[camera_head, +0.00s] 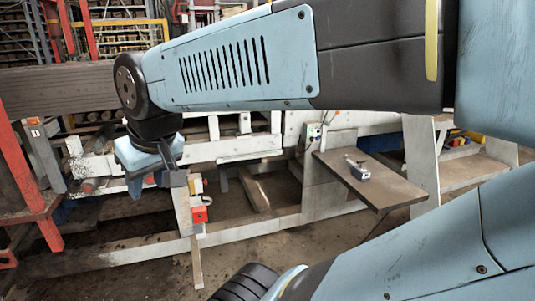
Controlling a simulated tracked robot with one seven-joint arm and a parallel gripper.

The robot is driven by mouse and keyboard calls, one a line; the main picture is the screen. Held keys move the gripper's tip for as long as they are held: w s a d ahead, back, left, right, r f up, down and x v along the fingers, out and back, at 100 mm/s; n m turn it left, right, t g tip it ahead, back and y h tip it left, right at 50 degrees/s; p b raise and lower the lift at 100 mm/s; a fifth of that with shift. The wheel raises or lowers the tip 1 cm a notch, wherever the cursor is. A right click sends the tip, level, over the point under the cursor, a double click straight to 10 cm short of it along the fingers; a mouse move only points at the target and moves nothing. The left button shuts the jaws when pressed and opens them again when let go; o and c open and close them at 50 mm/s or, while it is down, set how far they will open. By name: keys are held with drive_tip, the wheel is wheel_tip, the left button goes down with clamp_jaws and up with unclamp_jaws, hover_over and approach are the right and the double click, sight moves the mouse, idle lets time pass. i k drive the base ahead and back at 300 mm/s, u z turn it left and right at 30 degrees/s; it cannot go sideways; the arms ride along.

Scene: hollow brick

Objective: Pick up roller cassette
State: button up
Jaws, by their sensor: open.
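A small grey metal piece with a dark handle-like part, probably the roller cassette (358,170), lies on a brown shelf (392,192) right of centre. My gripper (156,175) hangs from the end of my arm at left, pointing down. It is open, and I see nothing between its fingers. It is well to the left of the cassette and apart from it. The cassette is in plain view, but its fine detail is too small to tell.
A white machine frame (235,149) runs behind and below the gripper. A red and yellow switch box (199,214) sits on a post near it. Red steel posts (28,180) stand at left. A second shelf (470,170) is at right. Bare shelf surrounds the cassette.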

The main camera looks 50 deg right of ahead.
sight(361, 173)
drive_tip(key=u, duration=0.55)
drive_tip(key=i, duration=0.15)
drive_tip(key=z, duration=2.85)
drive_tip(key=k, duration=0.95)
drive_tip(key=z, duration=0.2)
drive_tip(key=i, duration=0.95)
drive_tip(key=u, duration=0.05)
